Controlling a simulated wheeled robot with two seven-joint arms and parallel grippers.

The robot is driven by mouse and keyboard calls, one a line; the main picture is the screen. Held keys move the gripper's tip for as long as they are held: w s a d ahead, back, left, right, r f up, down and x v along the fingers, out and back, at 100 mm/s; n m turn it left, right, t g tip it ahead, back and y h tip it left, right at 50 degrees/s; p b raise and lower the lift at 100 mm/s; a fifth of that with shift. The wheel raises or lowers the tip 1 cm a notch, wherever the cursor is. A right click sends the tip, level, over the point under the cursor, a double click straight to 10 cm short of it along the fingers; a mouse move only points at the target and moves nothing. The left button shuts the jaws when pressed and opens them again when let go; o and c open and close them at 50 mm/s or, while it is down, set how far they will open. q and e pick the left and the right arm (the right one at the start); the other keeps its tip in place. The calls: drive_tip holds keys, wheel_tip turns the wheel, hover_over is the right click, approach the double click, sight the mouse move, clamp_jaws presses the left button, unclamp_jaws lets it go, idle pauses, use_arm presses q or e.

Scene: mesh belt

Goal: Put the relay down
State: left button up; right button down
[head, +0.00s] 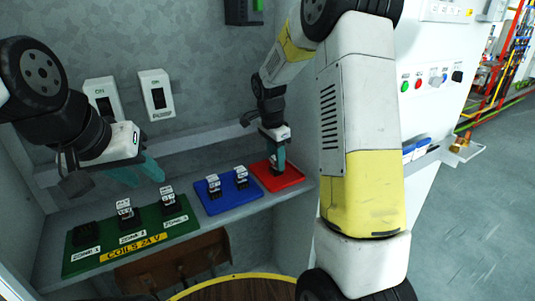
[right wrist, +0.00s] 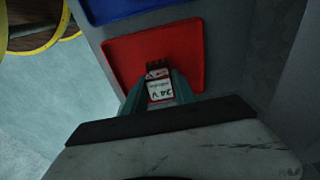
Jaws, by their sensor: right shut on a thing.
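My right gripper (head: 278,157) points down over the red tray (head: 290,183) at the right end of the shelf. It is shut on a relay with a white, red-edged label reading 24 V, seen in the right wrist view (right wrist: 160,88). The relay's dark end is over the red tray surface (right wrist: 188,45); I cannot tell whether it touches it. In the head view the fingers mostly hide the relay. My left gripper (head: 138,173) is empty, with its fingers apart, above the left part of the shelf.
A green board (head: 88,263) labelled COILS 24 V holds a dark socket (head: 86,233) and two relays. A blue tray (head: 215,207) with two relays stands between it and the red tray. A wall rises close to the right of the red tray.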

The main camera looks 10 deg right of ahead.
sight(273, 158)
drive_tip(key=c, duration=1)
unclamp_jaws()
drive_tip(key=shift+f, duration=0.1)
drive_tip(key=s+r+n, duration=0.1)
drive_tip(key=s+r, duration=0.1)
drive_tip(key=r, duration=0.3)
drive_tip(key=s+r+n+t+y, duration=0.1)
drive_tip(key=s+r, duration=0.1)
drive_tip(key=r, duration=0.4)
drive_tip(key=s+r+n, duration=0.1)
drive_tip(key=s+r, duration=0.2)
drive_tip(key=r, duration=0.2)
drive_tip(key=s+n+t+y, duration=0.1)
drive_tip(key=s+n, duration=0.3)
drive_tip(key=s, duration=0.2)
drive_tip(key=s+a+n+t, duration=0.1)
drive_tip(key=s+n+t, duration=0.1)
drive_tip(key=s, duration=0.4)
drive_tip(key=s+a+n+t+y, duration=0.1)
drive_tip(key=s+n, duration=0.4)
drive_tip(key=s, duration=0.1)
drive_tip(key=shift+s+a+r+n+t+y, duration=0.1)
drive_tip(key=shift+s+r+n+t+y, duration=0.1)
drive_tip(key=shift+s+n+t+y, duration=0.1)
